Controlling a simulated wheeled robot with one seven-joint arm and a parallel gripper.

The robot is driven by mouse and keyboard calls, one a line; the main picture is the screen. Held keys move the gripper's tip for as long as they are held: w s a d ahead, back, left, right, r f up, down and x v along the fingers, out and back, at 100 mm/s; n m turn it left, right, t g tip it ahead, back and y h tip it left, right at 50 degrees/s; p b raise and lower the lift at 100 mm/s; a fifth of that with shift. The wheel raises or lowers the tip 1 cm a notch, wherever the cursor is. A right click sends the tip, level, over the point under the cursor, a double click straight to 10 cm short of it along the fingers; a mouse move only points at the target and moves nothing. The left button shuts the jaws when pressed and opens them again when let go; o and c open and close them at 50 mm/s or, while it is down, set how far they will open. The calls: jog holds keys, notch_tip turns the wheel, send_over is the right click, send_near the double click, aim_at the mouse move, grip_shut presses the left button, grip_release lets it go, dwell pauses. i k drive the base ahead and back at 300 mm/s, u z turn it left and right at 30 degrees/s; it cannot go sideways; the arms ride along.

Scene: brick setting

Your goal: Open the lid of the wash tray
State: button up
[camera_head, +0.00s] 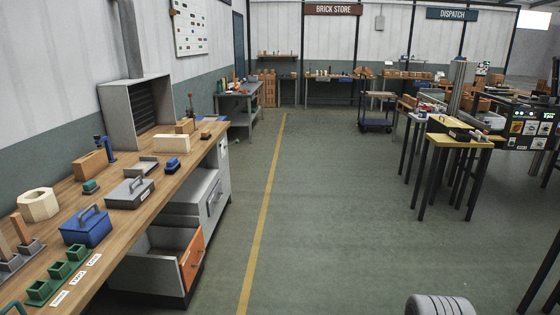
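Two lidded trays stand on the wooden bench at the left. One is a blue box (87,230) with a lid and a raised handle on top. The other is a grey box (130,194) with a lid, a handle and a small white label too small to read. Both lids look shut. I cannot tell from the view which of them is the wash tray. My gripper is not in view.
The wooden bench (188,164) holds green cups (59,270), a hexagonal block (37,204) and bricks (91,164). An orange-fronted drawer (192,261) stands out below the bench. Yellow-topped tables (459,141) stand at right.

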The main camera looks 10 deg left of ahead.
aim_at(131, 189)
jog(key=u, duration=0.4)
jog(key=i, duration=1.95)
jog(key=u, duration=1.6)
jog(key=i, duration=1.35)
jog(key=u, duration=1.05)
jog(key=i, duration=0.45)
jog(key=u, duration=0.05)
